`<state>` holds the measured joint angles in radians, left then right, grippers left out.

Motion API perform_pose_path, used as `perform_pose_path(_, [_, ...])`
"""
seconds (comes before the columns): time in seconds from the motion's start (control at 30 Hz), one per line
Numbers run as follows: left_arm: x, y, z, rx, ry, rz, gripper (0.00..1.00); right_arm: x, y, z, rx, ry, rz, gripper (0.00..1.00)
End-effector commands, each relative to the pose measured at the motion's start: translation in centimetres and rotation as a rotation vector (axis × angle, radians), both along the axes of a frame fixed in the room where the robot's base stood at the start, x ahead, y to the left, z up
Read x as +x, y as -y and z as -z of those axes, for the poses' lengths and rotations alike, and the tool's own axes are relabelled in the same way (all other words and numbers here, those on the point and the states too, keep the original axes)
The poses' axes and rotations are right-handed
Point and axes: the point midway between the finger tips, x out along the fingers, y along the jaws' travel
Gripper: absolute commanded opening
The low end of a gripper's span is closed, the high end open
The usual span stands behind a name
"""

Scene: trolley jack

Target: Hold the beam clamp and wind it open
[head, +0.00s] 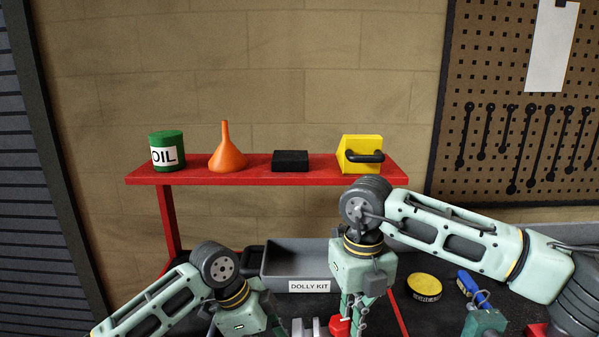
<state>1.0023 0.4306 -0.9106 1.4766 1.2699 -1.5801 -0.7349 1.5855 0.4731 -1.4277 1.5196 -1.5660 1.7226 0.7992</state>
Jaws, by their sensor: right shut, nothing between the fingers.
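My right gripper (356,308) points down at the lower middle, its fingers shut with nothing between them. A red part (339,327) and grey metal rounds (307,328) show just left of its fingertips, cut off by the bottom edge. They may belong to the beam clamp, but I cannot tell. A short chain hangs beside the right fingers. My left gripper (240,322) points down to the left of these parts. Its fingertips are out of the picture, so its opening is hidden.
A red shelf (255,179) carries a green oil can (167,151), orange funnel (228,151), black block (290,161) and yellow block with black handle (360,148). A grey DOLLY KIT tray (285,262), yellow tin (424,286) and blue-handled tool (467,282) are on the dark bench.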

Motion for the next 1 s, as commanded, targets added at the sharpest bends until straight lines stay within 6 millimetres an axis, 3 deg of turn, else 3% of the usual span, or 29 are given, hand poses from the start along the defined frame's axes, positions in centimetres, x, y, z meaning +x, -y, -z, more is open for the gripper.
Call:
perform_pose_path(0.97, [0.1, 0.1, -0.3, -0.006, 0.005, 0.000, 0.00, -0.5, -3.0, -0.2, 0.000, 0.003, 1.252, 0.00])
perform_pose_path(1.0, [0.1, 0.1, -0.3, -0.006, 0.005, 0.000, 0.00, -0.4, -3.1, -1.4, 0.003, 0.004, 1.255, 0.00])
